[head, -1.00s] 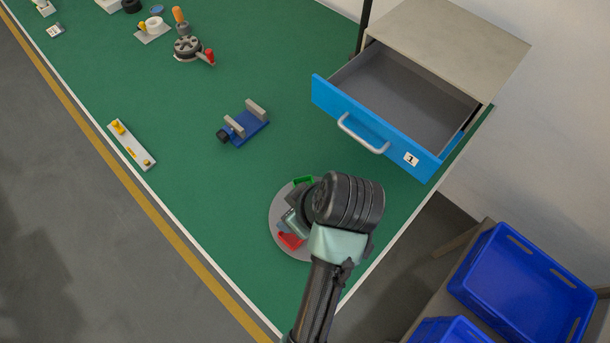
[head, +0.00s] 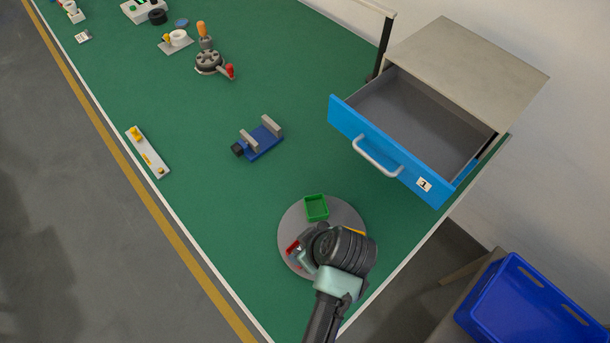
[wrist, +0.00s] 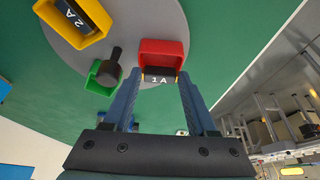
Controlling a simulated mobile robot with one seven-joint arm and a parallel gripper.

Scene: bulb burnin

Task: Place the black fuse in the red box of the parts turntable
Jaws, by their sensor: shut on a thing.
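The grey parts turntable (head: 291,222) stands near the bench's front corner, and its disc also shows in the wrist view (wrist: 150,18). Its red box (head: 291,247) is partly covered by my gripper (head: 301,261) in the head view. In the wrist view the red box (wrist: 163,47) is straight ahead of my fingertips (wrist: 160,82). My gripper is shut on the black fuse (wrist: 158,75), a dark piece marked "1 A" with yellow at its ends. The fuse overlaps the red box's near side; I cannot tell whether it is inside or above.
An open blue-fronted drawer (head: 385,150) stands behind. A blue vise (head: 259,141) lies further left; green bench is clear between.

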